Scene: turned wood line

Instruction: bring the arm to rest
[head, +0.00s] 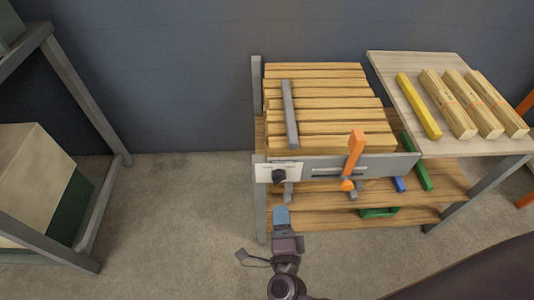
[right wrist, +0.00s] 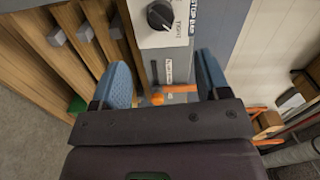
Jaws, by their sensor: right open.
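My right gripper (head: 281,216) is in front of the wooden bench, below the black knob (head: 279,177) in the head view. Its two blue fingers stand apart in the right wrist view (right wrist: 166,78), with nothing held between them. The knob also shows in the right wrist view (right wrist: 160,15), on a white plate beyond the fingertips. An orange ball (right wrist: 157,98) and a small label appear between the fingers, farther off on the grey panel. My left gripper is in neither view.
The bench carries a stack of wooden strips (head: 320,103), a grey bar (head: 289,114) and an upright orange lever (head: 355,150). A side table (head: 392,73) at right holds yellowish bars. A grey rack (head: 88,95) stands at left. The floor between (head: 180,215) is clear.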

